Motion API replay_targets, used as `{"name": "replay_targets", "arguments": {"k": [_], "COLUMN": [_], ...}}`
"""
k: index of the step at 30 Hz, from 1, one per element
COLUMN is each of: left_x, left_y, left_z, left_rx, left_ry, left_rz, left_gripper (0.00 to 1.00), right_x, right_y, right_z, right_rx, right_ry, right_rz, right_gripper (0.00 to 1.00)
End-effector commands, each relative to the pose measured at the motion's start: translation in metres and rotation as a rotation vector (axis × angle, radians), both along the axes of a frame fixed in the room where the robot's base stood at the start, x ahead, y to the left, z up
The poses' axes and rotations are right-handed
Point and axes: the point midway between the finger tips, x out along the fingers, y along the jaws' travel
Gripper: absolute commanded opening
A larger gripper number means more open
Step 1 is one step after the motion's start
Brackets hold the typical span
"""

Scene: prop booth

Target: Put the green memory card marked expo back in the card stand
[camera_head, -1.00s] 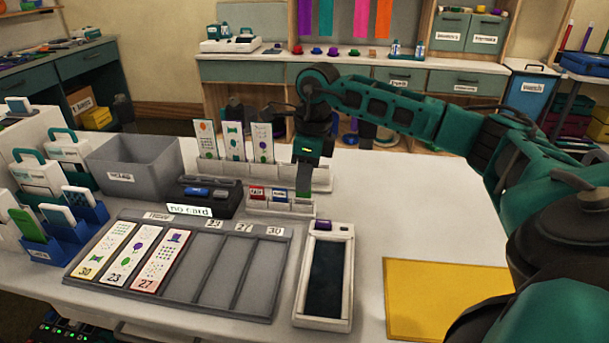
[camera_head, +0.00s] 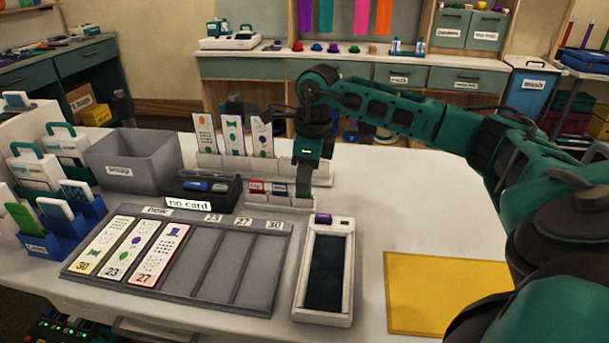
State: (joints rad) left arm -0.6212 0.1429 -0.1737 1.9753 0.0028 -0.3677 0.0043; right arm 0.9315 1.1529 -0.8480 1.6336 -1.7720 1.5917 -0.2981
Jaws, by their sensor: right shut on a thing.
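The card stand (camera_head: 262,203) is a low pale holder in the middle of the table. A red card (camera_head: 257,187) and a blue card (camera_head: 279,189) stand in its left and middle places. My right gripper (camera_head: 304,188) points down at the right end of this stand. It is shut on a small, dull green piece, which looks like the green memory card; no marking on it can be read. I cannot tell whether its lower edge is inside the slot. My left gripper is out of view.
Behind the stand is a white rack (camera_head: 210,165) with tall printed strips. A dark tray (camera_head: 203,190) with a "no card" sign is left of it. In front are a grey strip board (camera_head: 285,255) and a white handheld device (camera_head: 348,265). A yellow mat (camera_head: 445,292) lies right.

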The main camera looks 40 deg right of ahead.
Motion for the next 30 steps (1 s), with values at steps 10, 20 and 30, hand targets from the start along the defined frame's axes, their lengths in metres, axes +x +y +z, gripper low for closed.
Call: {"name": "replay_targets", "arguments": {"k": [10,20,30], "left_x": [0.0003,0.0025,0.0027], "left_y": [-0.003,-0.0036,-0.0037], "left_z": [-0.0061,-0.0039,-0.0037], "left_rx": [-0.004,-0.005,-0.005], "left_ry": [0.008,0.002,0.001], "left_rz": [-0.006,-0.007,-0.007], "left_gripper": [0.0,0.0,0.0], "right_x": [0.0002,0.0002,0.0001], "right_y": [0.0,0.0001,0.0], "right_z": [-0.0117,-0.0126,-0.0125], "right_rx": [0.0,-0.001,0.0], "right_ry": [0.0,-0.001,0.0], "right_rz": [0.0,0.0,0.0], "right_gripper": [0.0,0.0,0.35]}}
